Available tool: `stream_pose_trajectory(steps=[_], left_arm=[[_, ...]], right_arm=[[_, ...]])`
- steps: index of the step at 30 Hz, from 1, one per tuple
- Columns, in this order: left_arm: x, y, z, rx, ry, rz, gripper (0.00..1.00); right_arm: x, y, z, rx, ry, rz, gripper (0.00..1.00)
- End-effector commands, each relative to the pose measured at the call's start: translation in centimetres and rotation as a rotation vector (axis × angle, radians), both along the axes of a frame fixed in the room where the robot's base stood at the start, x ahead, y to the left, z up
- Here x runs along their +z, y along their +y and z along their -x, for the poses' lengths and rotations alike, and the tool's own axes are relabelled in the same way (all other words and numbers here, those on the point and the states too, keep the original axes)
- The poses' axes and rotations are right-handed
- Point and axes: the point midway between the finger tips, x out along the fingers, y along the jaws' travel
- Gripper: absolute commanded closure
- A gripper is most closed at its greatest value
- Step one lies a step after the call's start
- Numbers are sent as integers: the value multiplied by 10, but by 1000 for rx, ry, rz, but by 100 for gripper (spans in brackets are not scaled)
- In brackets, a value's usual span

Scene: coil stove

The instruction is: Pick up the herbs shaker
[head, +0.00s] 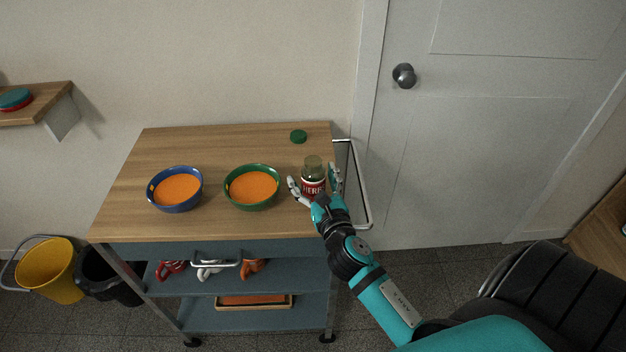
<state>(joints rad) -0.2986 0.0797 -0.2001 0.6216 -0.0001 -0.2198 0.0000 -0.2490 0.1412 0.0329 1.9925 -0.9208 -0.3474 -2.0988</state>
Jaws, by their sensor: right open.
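The herbs shaker (313,172) stands upright near the right edge of the cart's wooden top (220,142). It is a small jar with a red label with white lettering and a see-through greenish upper part. My right gripper (314,184) is open, with one finger on each side of the shaker; whether the fingers touch it I cannot tell. The lower part of the shaker is partly hidden by the gripper. A round green lid (298,136) lies behind the shaker on the cart top. My left gripper is not in view.
A green bowl (252,206) and a blue bowl (174,207), both with orange contents, stand left of the shaker. A metal side handle (364,205) is at the cart's right. The back of the top is mostly clear.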

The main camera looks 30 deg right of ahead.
Motion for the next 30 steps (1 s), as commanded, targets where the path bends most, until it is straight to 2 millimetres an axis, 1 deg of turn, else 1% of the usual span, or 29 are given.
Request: stream_pose_trajectory(steps=[4, 5, 18, 21, 30], left_arm=[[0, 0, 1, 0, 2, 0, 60], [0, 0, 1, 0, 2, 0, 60], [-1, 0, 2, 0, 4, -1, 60], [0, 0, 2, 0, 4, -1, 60], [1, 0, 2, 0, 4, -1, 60]], right_arm=[[0, 0, 0, 0, 0, 1, 22], [0, 0, 0, 0, 0, 1, 25], [0, 0, 1, 0, 0, 1, 82], [1, 0, 1, 1, -2, 2, 94], [4, 0, 0, 1, -3, 2, 94]])
